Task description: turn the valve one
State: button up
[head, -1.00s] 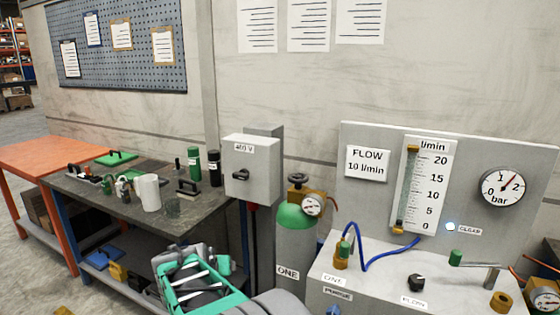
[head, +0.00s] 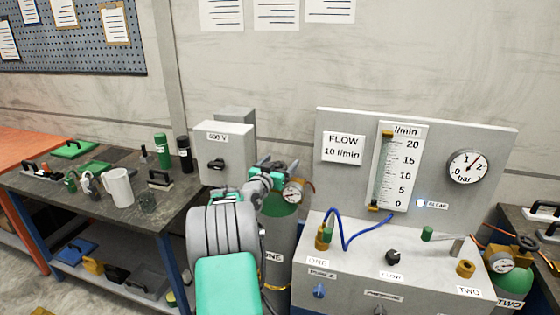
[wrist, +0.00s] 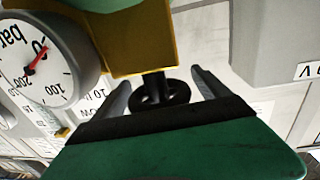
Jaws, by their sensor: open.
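The gas cylinder labelled ONE (head: 280,235) stands beside the panel bench, with a green shoulder and a round gauge (head: 293,191). Its valve handwheel is hidden behind my gripper (head: 275,173) in the head view. In the wrist view the black handwheel (wrist: 160,95) shows on its stem below a brass valve body (wrist: 143,45). My gripper (wrist: 164,87) is open, with one finger on each side of the handwheel. I cannot tell whether either finger touches it. The cylinder's gauge (wrist: 38,62) is at the left of the wrist view.
A grey 400 V box (head: 226,152) is close to the left of my gripper. The flow panel (head: 415,160) and bench with a blue hose (head: 350,240) are to the right. Cylinder TWO (head: 515,282) is at far right. A cluttered workbench (head: 100,210) stands left.

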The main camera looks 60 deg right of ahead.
jog(key=c, duration=1.4)
jog(key=shift+f+g+b, duration=0.3)
jog(key=shift+b, duration=0.9)
jog(key=shift+s+m+g+b, duration=0.1)
jog(key=shift+m+g+b, duration=0.4)
jog(key=shift+b, duration=0.25)
jog(key=shift+s+r+m+g+b, duration=0.1)
jog(key=shift+r+m+g+b, duration=0.15)
jog(key=shift+g+b, duration=0.25)
jog(key=o, duration=1.4)
